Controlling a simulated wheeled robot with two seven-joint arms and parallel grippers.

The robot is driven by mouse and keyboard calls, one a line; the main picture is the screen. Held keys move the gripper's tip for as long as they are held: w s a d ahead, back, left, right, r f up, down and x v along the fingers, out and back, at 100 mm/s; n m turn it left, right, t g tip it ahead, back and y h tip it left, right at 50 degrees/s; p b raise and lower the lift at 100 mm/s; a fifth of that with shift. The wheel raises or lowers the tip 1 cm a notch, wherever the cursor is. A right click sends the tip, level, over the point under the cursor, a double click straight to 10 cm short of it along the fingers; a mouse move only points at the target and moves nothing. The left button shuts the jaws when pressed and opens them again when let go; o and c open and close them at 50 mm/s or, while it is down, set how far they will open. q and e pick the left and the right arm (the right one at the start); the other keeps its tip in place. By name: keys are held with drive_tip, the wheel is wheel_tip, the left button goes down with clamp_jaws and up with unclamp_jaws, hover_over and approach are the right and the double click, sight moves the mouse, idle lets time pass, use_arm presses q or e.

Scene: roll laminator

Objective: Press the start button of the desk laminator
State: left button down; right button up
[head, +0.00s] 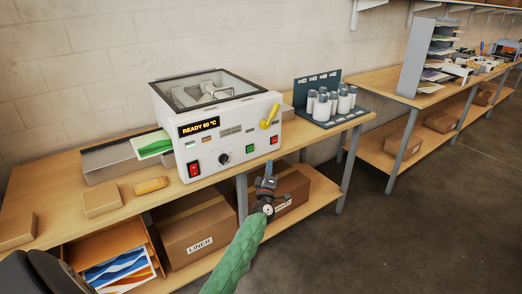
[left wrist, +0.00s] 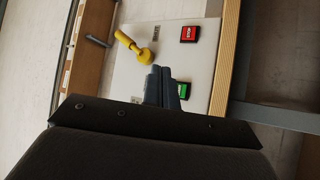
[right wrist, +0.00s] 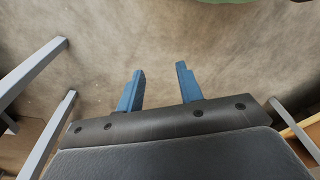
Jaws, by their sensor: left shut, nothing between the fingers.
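The white desk laminator (head: 212,142) stands on the wooden bench, its display reading "READY 60 °C". Its front has a green button (head: 250,147), a red button (head: 273,140), a black knob (head: 223,159), a red rocker switch (head: 193,169) and a yellow lever (head: 269,118). My left gripper (head: 268,166) is shut and empty, in front of and below the green button in the head view. In the left wrist view its fingers (left wrist: 160,70) partly hide the green button (left wrist: 184,91); I see no clear contact. My right gripper (right wrist: 160,82) is open and empty.
A rack of white bottles (head: 333,104) stands right of the laminator. A grey tray with green sheets (head: 152,146) is at its left. The right wrist view shows mostly bare floor, with bench legs at the side.

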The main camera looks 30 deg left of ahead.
sight(251, 149)
use_arm(q)
drive_tip(key=shift+s+a+r+n+y, duration=0.15)
drive_tip(key=shift+s+a+n+y, duration=0.15)
drive_tip(key=shift+n+y, duration=0.25)
drive_tip(key=shift+a, duration=0.15)
